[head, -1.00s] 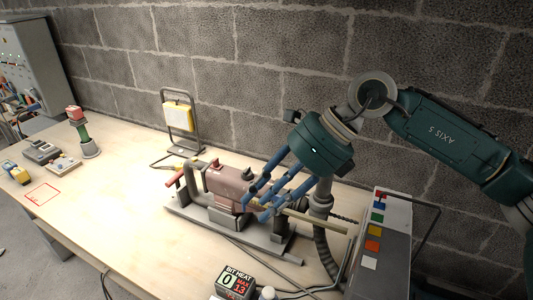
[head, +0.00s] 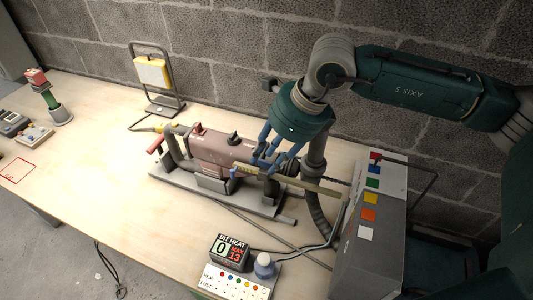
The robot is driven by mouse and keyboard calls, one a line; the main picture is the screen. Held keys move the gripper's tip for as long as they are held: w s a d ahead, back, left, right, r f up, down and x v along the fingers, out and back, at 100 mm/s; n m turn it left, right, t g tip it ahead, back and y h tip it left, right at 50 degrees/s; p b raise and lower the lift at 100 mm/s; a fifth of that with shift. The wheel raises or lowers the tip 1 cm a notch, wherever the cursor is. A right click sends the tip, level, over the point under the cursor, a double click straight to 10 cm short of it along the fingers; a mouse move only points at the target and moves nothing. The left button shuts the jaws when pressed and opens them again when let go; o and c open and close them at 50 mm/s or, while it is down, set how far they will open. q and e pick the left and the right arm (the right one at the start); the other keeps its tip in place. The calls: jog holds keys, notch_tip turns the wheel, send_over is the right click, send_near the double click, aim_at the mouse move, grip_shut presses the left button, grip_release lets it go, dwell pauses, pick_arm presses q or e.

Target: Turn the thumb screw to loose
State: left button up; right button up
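A dusky red drill (head: 215,155) lies in a grey cradle (head: 245,205) on the bench. A pale yellow bar (head: 310,184) runs along its right side. A dark knob (head: 233,138) stands on top of the drill, and a small blue piece (head: 234,172) shows by the bar's left end. I cannot tell which part is the thumb screw; it may be hidden by my fingers. My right gripper (head: 265,164) reaches down over the drill's front end. Its blue fingers look apart, close to the bar; contact cannot be made out. My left gripper is out of view.
A grey unit with coloured squares (head: 368,215) and a hose (head: 318,205) stand to the right. A "BIT HEAT" display (head: 230,250) reads 0, max 13. A yellow lamp (head: 153,72) stands behind the drill.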

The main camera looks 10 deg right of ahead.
jog(key=shift+w+a+f, duration=0.1)
jog(key=shift+a+f, duration=0.05)
jog(key=shift+f, duration=0.3)
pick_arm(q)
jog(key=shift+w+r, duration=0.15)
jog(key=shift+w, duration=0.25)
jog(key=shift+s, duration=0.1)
pick_arm(e)
grip_shut()
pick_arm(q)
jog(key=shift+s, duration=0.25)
pick_arm(e)
jog(key=shift+f, duration=0.1)
